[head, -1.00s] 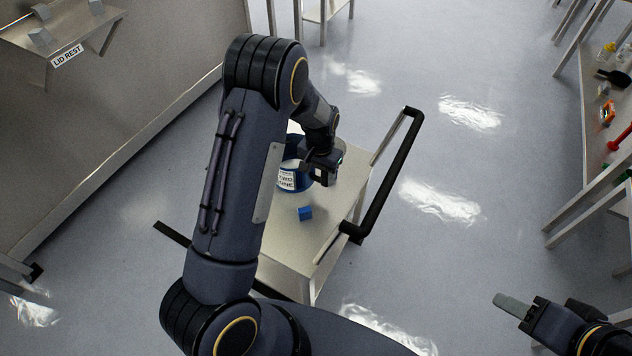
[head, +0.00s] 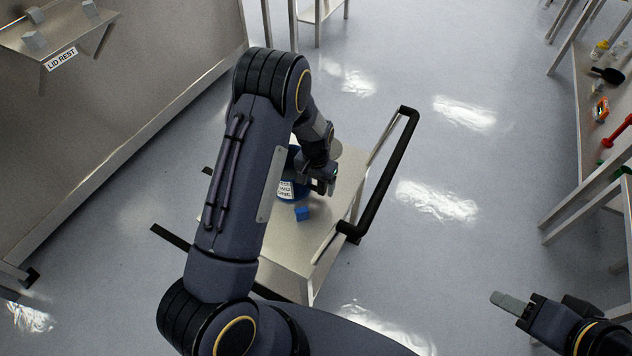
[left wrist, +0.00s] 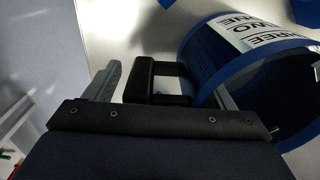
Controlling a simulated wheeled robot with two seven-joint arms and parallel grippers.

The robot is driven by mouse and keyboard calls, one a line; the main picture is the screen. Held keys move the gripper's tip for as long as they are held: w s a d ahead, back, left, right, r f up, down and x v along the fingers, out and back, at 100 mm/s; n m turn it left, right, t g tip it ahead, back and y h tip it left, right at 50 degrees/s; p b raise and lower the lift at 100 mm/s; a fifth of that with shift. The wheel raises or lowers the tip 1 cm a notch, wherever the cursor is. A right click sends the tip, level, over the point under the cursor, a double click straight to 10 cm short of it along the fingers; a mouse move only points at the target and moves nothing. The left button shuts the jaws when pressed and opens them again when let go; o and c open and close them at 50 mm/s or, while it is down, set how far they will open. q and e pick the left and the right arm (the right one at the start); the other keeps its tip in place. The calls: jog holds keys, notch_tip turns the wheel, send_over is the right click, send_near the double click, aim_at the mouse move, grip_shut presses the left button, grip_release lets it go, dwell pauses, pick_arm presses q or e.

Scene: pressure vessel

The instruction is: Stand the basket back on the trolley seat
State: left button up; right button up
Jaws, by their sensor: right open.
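The basket (head: 292,195), a blue vessel with a white printed label, is on the trolley (head: 283,245), partly hidden behind my left arm. It also shows large and tilted in the left wrist view (left wrist: 209,52), with a black handle (left wrist: 140,82) on its side. My left gripper (head: 328,186) is at the basket's right side. In the left wrist view its fingers (left wrist: 165,80) are spread apart, with the handle between them and the right finger partly at the basket's rim. The seat under the basket is hidden. My right gripper (head: 512,303) is open and empty, over the floor.
A small blue block (head: 302,214) lies on the trolley top in front of the basket. The trolley's black push handle (head: 385,180) stands at its right. A lid rest shelf (head: 50,35) is at upper left. A bench with tools (head: 605,165) is at right. Floor between is clear.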

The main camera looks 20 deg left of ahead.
pick_arm(q)
jog(key=shift+r, duration=0.55)
notch_tip(320, 180, up, 11)
jog(key=shift+s+r, duration=0.1)
jog(key=shift+r, duration=0.05)
jog(key=s+r+n+t+h, duration=0.2)
jog(key=s+r+t+h, duration=0.15)
jog(key=s+r, duration=1.15)
jog(key=s+d+r+t, duration=0.1)
jog(key=s+d+t, duration=0.1)
jog(key=s, duration=1.1)
jog(key=shift+d+n, duration=0.4)
jog(key=shift+r, duration=0.1)
